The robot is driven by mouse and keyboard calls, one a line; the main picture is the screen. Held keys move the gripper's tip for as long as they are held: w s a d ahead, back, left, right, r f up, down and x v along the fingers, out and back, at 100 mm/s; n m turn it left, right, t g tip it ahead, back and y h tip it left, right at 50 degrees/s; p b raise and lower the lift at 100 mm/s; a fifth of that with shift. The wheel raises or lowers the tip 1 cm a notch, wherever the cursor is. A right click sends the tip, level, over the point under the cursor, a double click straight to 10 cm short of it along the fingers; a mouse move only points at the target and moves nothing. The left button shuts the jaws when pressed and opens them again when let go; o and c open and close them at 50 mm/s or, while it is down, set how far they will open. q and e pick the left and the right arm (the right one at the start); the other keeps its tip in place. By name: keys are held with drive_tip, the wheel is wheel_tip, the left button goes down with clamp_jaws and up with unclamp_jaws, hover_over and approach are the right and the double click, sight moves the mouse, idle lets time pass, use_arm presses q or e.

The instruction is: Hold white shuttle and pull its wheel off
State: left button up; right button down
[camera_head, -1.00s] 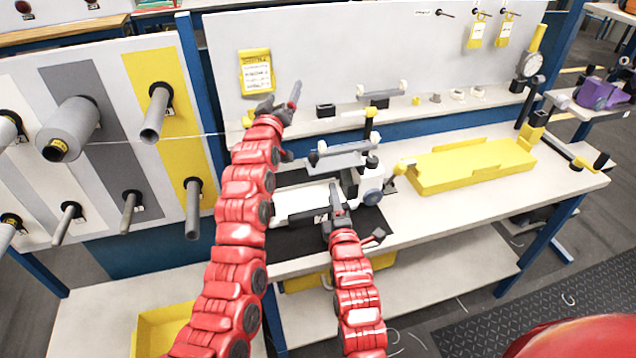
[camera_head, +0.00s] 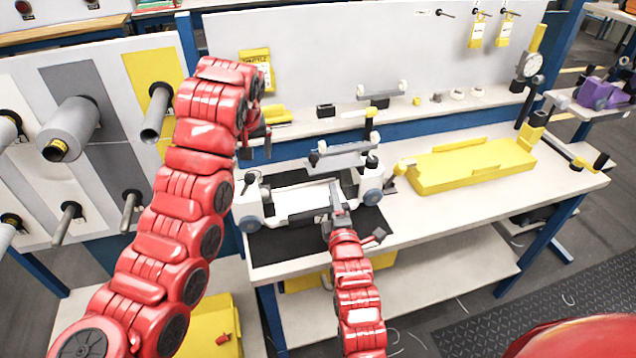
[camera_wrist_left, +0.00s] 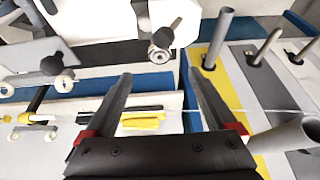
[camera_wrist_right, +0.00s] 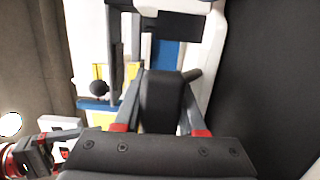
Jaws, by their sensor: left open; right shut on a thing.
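The white shuttle (camera_head: 307,197) lies on a black mat (camera_head: 285,243) on the bench. Grey-blue wheels show at its left end (camera_head: 250,224) and right end (camera_head: 372,197). My right gripper (camera_head: 335,205) is shut on a dark part at the shuttle's front edge; the right wrist view shows this dark block (camera_wrist_right: 160,100) between the fingers. My left gripper (camera_head: 260,143) is open and empty, above and behind the shuttle's left end. In the left wrist view its fingers (camera_wrist_left: 160,82) are wide apart, and the shuttle's white end (camera_wrist_left: 172,20) is beyond them.
A yellow tray (camera_head: 430,183) lies on the bench to the right. A rack of grey spools (camera_head: 70,125) stands at the left. A shelf behind the shuttle carries a small wheeled part (camera_head: 380,95). A yellow bin (camera_head: 215,325) is below at the left.

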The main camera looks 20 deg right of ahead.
use_arm(q)
drive_tip(key=x, duration=1.1)
drive_tip(key=shift+w+d+f, duration=0.1)
drive_tip(key=shift+w, duration=0.05)
clamp_jaws()
idle(0.3)
